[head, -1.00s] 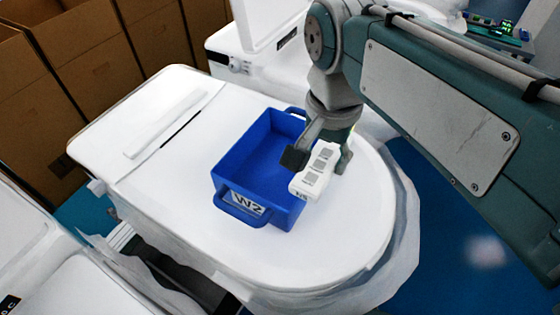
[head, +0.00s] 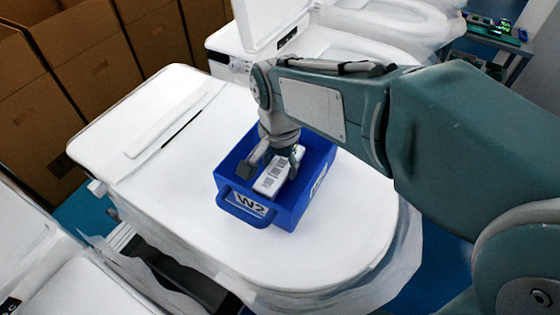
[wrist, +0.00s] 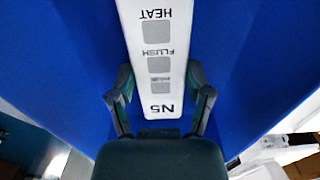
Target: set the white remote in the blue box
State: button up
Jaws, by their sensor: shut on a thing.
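The blue box (head: 282,214) sits on the round-ended white toilet lid, its handle and "W2" label toward the lower left. The white remote (head: 271,180), with grey buttons, is inside the box's outline in the head view. In the wrist view the remote (wrist: 158,60) shows "HEAT", "FLUSH" and "N5" marks against the blue of the box. My gripper (head: 272,166) is shut on the remote, with a finger on each side of it. I cannot tell whether the remote touches the box floor.
The white toilet lid (head: 160,185) has free room around the box. Another white toilet (head: 345,45) stands behind, and part of one shows at the lower left. Brown cartons (head: 95,60) stand at the upper left.

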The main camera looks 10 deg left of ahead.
aim_at(280, 167)
jog(key=shift+a, duration=0.15)
jog(key=o, duration=1)
jog(key=shift+o, duration=1)
jog(key=shift+d, duration=0.25)
jog(key=shift+a, duration=0.1)
notch_tip(280, 167, up, 12)
